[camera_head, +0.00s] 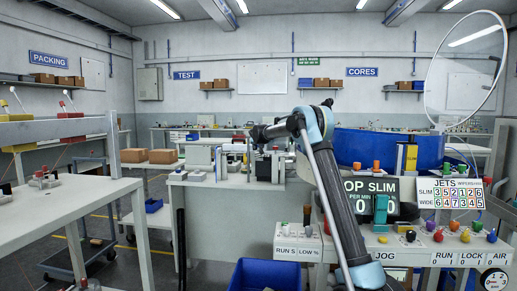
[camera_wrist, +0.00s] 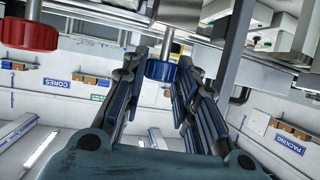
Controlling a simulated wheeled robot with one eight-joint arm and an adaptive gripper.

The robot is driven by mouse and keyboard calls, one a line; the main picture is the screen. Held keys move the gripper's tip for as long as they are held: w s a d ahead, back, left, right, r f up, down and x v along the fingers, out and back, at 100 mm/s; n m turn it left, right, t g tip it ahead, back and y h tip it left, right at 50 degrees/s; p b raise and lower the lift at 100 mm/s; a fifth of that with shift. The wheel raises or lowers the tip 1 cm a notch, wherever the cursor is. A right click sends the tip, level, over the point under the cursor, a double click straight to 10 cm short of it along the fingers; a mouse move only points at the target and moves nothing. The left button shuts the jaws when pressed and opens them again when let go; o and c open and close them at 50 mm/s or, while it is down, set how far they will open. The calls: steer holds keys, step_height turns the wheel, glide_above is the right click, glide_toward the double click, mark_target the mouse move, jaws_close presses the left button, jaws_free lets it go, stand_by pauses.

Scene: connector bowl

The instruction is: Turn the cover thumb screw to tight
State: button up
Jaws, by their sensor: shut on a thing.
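In the wrist view a blue ribbed knob (camera_wrist: 161,71) on a steel shaft sits between the two fingers of my gripper (camera_wrist: 163,88). The fingers are closed on it from both sides. A similar red knob (camera_wrist: 30,34) on its own shaft is to the left, apart from my gripper. No label shows which knob is the cover thumb screw. In the head view my gripper (camera_head: 262,134) is small and dark above the bench machine (camera_head: 236,160), and the knobs cannot be made out there. The tightness of the screw cannot be read.
My arm crosses in front of the bench. A large blue bowl (camera_head: 388,149) stands to the right, behind a control panel (camera_head: 300,242) and a JETS board (camera_head: 450,193). A blue bin (camera_head: 263,275) is below. A grey post (camera_wrist: 236,45) rises beside my gripper in the wrist view.

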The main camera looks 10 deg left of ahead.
stand_by(0.4)
steer(key=o, duration=1.1)
steer(key=shift+c, duration=0.2)
steer(key=shift+s, duration=0.1)
steer(key=v, duration=1.1)
steer(key=shift+s, duration=0.3)
steer(key=shift+s+r, duration=0.1)
